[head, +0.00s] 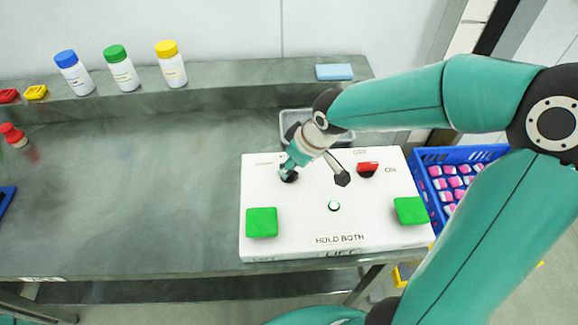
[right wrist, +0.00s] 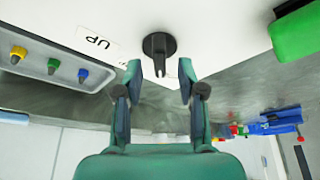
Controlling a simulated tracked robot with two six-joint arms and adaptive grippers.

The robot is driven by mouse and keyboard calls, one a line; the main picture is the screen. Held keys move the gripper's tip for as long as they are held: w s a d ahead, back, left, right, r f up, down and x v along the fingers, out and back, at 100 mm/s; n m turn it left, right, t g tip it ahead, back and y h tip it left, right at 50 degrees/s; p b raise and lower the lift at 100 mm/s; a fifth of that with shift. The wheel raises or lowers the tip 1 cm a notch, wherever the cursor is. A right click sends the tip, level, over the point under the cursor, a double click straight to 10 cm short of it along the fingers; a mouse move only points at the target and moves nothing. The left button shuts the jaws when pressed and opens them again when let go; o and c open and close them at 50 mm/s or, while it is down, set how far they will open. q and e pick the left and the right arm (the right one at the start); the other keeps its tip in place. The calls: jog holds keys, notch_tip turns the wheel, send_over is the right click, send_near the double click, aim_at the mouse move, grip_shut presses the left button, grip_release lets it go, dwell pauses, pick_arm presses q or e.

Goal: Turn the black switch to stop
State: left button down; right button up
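The black switch (head: 289,177) sits on the upper left of the white control panel (head: 385,228), partly hidden by my right gripper (head: 316,174). In the right wrist view the switch (right wrist: 158,45) has a round base and a narrow grip pointing toward my gripper. My right gripper (right wrist: 160,78) is open there, its fingertips apart on either side of the grip's end, with nothing between them that I can see touching. The switch's label is mostly hidden in the head view. My left gripper is not in view.
The panel also bears a red switch (head: 368,168) marked OFF and ON, two green pads (head: 262,222) and a small round button (head: 334,206). A grey tray (right wrist: 45,65) lies behind it. A blue crate (head: 428,160) stands at right. The table's left is mostly clear.

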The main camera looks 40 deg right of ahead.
jog(key=shift+x, duration=0.95)
grip_shut()
jog(key=shift+a, duration=0.1)
jog(key=shift+w, duration=0.1)
